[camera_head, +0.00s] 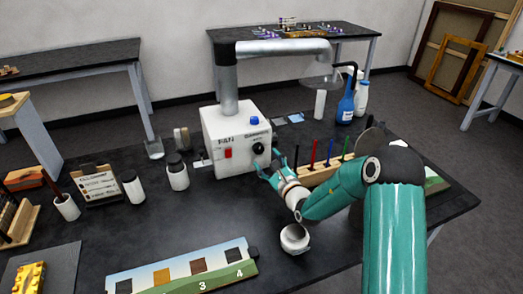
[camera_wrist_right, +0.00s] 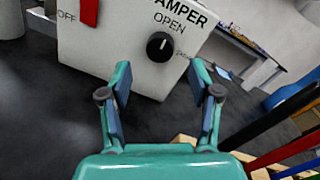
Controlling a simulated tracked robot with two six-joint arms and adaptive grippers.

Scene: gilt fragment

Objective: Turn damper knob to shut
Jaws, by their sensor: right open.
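The black damper knob (camera_head: 259,148) is on the front of the white box (camera_head: 223,142), under a damper label. In the right wrist view the knob (camera_wrist_right: 160,46) has a light pointer mark, and the word OPEN stands above it. My right gripper (camera_head: 268,164) is just in front of the box, close below the knob. In the wrist view its two fingers (camera_wrist_right: 160,82) are apart with nothing between them, and the knob lies beyond the tips. I cannot tell whether a finger touches the box. My left gripper is not in view.
A red switch (camera_head: 228,153) is on the box left of the knob. A wooden rack (camera_head: 318,173) with coloured sticks stands right of my gripper. A white cup (camera_head: 295,239) is in front, and jars (camera_head: 177,172) stand at the left. The middle of the black table is clear.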

